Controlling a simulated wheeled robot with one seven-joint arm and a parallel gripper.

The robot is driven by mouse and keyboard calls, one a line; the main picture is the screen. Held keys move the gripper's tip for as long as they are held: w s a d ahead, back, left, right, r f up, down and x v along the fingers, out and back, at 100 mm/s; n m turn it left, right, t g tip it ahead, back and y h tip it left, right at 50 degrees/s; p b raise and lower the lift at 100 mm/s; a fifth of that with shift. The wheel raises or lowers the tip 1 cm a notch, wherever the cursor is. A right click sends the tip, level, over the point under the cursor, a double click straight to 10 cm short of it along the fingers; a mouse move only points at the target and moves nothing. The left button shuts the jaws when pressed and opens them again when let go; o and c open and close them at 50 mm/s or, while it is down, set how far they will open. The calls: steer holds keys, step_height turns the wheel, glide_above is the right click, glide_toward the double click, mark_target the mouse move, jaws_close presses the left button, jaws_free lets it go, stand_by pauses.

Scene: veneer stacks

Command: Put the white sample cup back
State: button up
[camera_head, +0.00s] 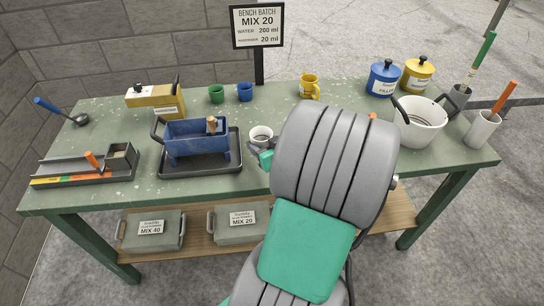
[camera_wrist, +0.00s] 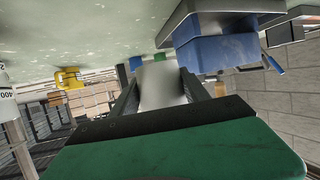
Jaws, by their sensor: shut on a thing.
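The white sample cup (camera_head: 261,133) is near the middle of the bench, just right of the blue tub (camera_head: 185,147) on its dark tray. My gripper (camera_head: 262,151) is shut on this cup from the front, and my arm hides the bench to its right. In the wrist view, which looks upside down, the white cup (camera_wrist: 161,84) sits between my two dark fingers (camera_wrist: 162,96). Whether its base touches the bench is hard to tell.
A green cup (camera_head: 216,94) and a blue cup (camera_head: 245,92) stand behind, with a yellow mug (camera_head: 309,87) further right. A white pot (camera_head: 421,125) and lidded blue (camera_head: 383,80) and yellow (camera_head: 417,76) jars stand at right. Green bench (camera_head: 285,101) is clear behind the white cup.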

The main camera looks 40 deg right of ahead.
steer(key=d+f+b, duration=0.2)
steer(key=f, duration=0.1)
steer(key=w+d+f+b, duration=0.1)
steer(key=d+f, duration=0.2)
steer(key=shift+w+d+b, duration=0.1)
steer(key=shift+w+b, duration=0.1)
steer(key=shift+b, duration=0.2)
steer(key=shift+w+d+f+b, duration=0.15)
steer(key=shift+f+b, duration=0.25)
steer(key=shift+f, duration=0.45)
steer(key=shift+s+d+f+b, duration=0.15)
steer(key=shift+f+b, duration=0.25)
steer(key=shift+f, duration=0.45)
steer(key=shift+w, duration=0.1)
steer(key=shift+f, duration=0.2)
steer(key=o, duration=1.4)
steer(key=shift+o, duration=0.2)
steer(key=shift+r, duration=0.2)
steer(key=v, duration=1.2)
steer(key=shift+b, duration=0.35)
